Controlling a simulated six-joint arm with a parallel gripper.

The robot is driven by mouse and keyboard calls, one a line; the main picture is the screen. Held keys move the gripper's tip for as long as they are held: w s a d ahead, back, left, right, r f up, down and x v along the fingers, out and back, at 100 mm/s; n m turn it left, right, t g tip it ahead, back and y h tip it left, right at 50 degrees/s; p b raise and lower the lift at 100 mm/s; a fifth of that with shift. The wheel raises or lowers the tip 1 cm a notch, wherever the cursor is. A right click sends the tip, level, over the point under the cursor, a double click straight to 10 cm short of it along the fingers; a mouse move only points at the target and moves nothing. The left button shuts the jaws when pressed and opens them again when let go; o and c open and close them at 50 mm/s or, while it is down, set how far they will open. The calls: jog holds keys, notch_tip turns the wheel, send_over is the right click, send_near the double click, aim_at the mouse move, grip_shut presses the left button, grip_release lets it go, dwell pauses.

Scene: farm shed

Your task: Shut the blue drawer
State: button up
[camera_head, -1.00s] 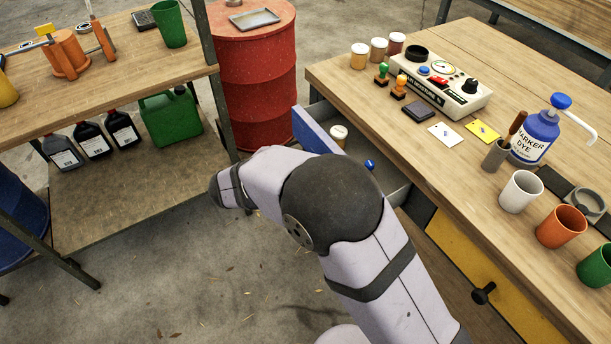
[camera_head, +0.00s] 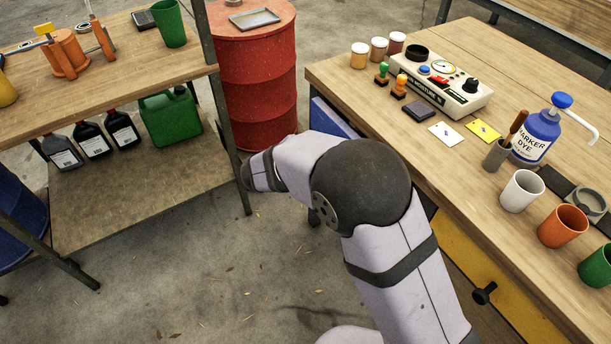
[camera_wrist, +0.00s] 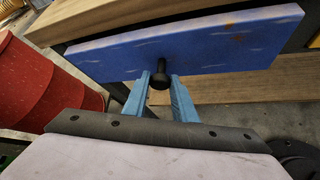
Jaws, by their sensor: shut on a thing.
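The blue drawer (camera_head: 328,116) is in the table's left side, its front close under the tabletop edge. My arm hides most of it in the head view, and no drawer inside shows there. In the wrist view the blue front (camera_wrist: 225,45) spans the top, with a black knob (camera_wrist: 160,76) at its lower middle. My gripper (camera_wrist: 161,88) is shut on this knob, one light blue finger on each side. I cannot tell whether a small gap is left behind the front. The gripper is hidden in the head view.
The wooden table (camera_head: 345,85) carries jars, stamps, a gauge box, a dye bottle and cups. A yellow drawer (camera_head: 465,262) with a black knob is nearer. A red drum (camera_head: 252,75) and a shelf bench (camera_head: 110,75) stand left. Open floor lies between.

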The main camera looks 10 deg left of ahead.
jog(key=shift+w+d, duration=1.4)
jog(key=shift+w, duration=0.05)
jog(key=o, duration=2.1)
jog(key=shift+c, duration=0.2)
jog(key=shift+s, duration=0.1)
jog(key=p+v, duration=0.3)
jog(key=v, duration=0.4)
